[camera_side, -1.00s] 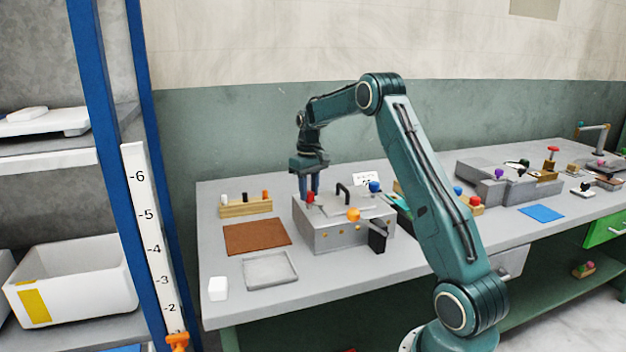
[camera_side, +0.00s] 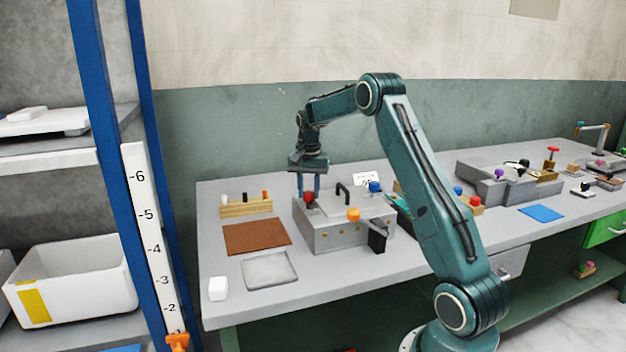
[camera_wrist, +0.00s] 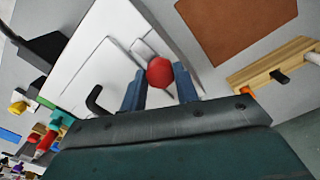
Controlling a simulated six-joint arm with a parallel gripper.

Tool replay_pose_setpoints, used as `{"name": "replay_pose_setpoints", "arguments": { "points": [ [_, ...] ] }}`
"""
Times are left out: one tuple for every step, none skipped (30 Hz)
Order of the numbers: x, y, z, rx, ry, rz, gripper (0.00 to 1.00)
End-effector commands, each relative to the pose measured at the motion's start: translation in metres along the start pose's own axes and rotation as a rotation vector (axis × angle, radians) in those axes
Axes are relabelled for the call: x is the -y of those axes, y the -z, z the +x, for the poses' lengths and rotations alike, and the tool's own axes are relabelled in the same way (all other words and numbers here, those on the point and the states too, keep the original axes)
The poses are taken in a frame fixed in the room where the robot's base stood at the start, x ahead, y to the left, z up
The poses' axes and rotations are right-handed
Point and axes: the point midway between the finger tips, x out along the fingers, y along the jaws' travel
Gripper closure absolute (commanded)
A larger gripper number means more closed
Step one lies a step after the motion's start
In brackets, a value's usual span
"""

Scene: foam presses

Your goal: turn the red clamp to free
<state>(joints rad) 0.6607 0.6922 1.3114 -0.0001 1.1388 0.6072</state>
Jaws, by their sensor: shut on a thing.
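The red clamp (camera_side: 308,198) has a round red knob at the back left corner of the grey press box (camera_side: 325,236). In the wrist view the red knob (camera_wrist: 159,71) sits between the two blue fingers, near their tips. My gripper (camera_side: 309,191) points down over that corner and is shut on the knob; it also shows in the wrist view (camera_wrist: 160,78). The lower part of the clamp is mostly hidden by the knob and fingers.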

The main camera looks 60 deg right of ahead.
Motion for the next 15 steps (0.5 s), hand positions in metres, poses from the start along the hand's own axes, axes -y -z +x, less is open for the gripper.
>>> {"name": "replay_pose_setpoints", "arguments": {
  "points": [
    [0.0004, 0.0005, -0.0018, -0.003, 0.002, 0.027, 0.93],
    [0.0004, 0.0005, -0.0019, -0.003, 0.002, 0.042, 0.93],
    [0.0005, 0.0006, -0.0019, -0.003, 0.002, 0.059, 0.93],
    [0.0005, 0.0006, -0.0019, -0.003, 0.002, 0.071, 0.93],
    [0.0005, 0.0006, -0.0019, -0.003, 0.002, 0.081, 0.93],
    [0.0005, 0.0006, -0.0019, -0.003, 0.002, 0.094, 0.93],
    [0.0005, 0.0006, -0.0019, -0.003, 0.002, 0.101, 0.93],
    [0.0005, 0.0006, -0.002, -0.003, 0.002, 0.106, 0.93],
    [0.0005, 0.0006, -0.002, -0.003, 0.002, 0.113, 0.93],
    [0.0005, 0.0006, -0.002, -0.003, 0.002, 0.117, 0.93],
    [0.0006, 0.0007, -0.002, -0.004, 0.003, 0.121, 0.93],
    [0.0005, 0.0007, -0.002, -0.004, 0.003, 0.124, 0.92],
    [0.0006, 0.0007, -0.002, -0.004, 0.003, 0.125, 0.92],
    [0.0006, 0.0007, -0.0021, -0.004, 0.003, 0.126, 0.92],
    [0.0006, 0.0007, -0.0021, -0.004, 0.003, 0.126, 0.92]
  ]
}}
